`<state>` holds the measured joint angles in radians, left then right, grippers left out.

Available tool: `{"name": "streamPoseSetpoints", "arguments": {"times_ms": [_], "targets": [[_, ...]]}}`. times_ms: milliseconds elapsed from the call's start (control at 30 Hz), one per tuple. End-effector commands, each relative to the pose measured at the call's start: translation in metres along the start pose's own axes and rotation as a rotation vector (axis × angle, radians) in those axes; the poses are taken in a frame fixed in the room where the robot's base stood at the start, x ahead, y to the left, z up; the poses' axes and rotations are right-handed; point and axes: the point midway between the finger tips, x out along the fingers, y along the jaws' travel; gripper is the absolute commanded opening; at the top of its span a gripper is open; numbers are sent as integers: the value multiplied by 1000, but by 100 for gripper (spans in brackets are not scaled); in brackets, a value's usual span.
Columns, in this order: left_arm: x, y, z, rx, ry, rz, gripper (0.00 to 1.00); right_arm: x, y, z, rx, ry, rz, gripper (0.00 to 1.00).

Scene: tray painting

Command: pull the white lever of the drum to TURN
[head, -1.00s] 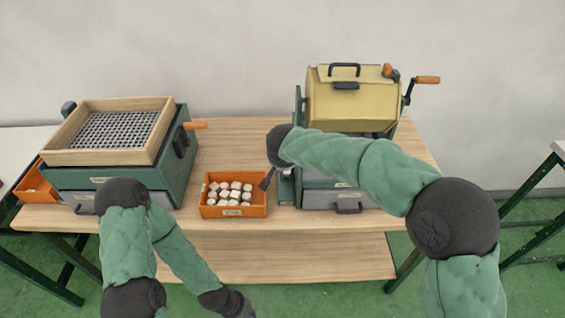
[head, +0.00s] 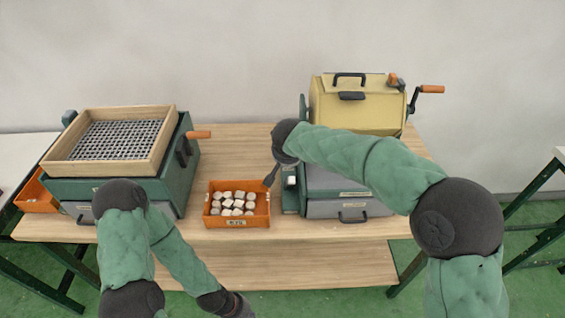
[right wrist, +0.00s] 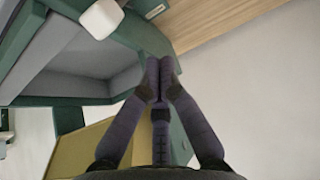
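The yellow drum (head: 350,110) sits on a green and grey stand at the right of the table in the head view. The white lever (head: 291,181) shows as a small pale knob at the stand's left side. It is a larger white knob (right wrist: 102,18) at the top of the right wrist view. My right gripper (head: 269,182) is just left of the lever, apart from it. In the right wrist view its fingers (right wrist: 160,68) meet at the tips with nothing between them. My left gripper (head: 242,308) hangs low at the bottom edge; its fingers are unclear.
An orange bin (head: 237,222) with several pale pieces stands close to the left of my right gripper. A green machine with a wooden-framed sieve (head: 165,150) stands at the left. The drum's crank has an orange handle (head: 432,89). Bare tabletop (head: 235,150) lies between the machines.

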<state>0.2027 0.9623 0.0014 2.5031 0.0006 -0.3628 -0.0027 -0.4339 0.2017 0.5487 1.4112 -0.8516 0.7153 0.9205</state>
Motion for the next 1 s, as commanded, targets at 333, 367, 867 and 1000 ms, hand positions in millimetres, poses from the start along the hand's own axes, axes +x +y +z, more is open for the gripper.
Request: {"name": "streamPoseSetpoints", "arguments": {"times_ms": [333, 367, 867, 1000], "targets": [[-12, 5, 2, 0, -3, 0, 0, -64, -1, 23, -4, 5, -3, 0], [-13, 5, 2, 0, -3, 0, 0, -67, -1, 25, -4, 4, -3, 0], [-16, 6, 2, 0, -3, 0, 0, -86, -1, 32, -2, 5, -3, 0], [-16, 6, 2, 0, -3, 0, 0, -86, -1, 32, -2, 6, -3, 0]]}}
